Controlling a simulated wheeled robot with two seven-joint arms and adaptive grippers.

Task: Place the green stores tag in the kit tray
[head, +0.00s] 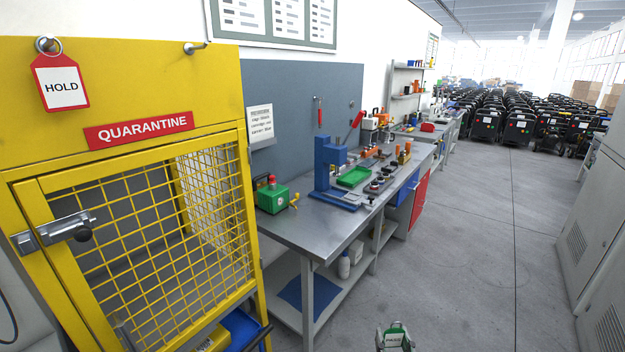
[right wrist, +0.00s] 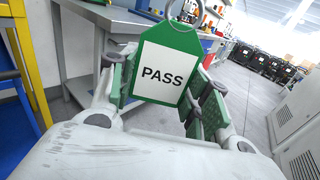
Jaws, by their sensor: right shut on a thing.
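The green stores tag (right wrist: 165,75) has a white face reading PASS and a metal ring at its top. My right gripper (right wrist: 165,90) is shut on it, with a green-padded finger on each side, and the tag stands upright. In the head view the tag (head: 394,337) and that gripper are small at the bottom edge, over the floor in front of the bench. A shallow green tray (head: 354,177) lies on the bench beside the blue press; I cannot tell for sure that it is the kit tray. My left gripper is not in view.
The yellow quarantine cage (head: 150,230) stands at left with a red HOLD tag (head: 61,82) hanging on it. The steel bench (head: 300,227) carries a green box (head: 273,197) and a blue press (head: 328,170). Grey cabinets (head: 590,220) stand at right; the floor between is clear.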

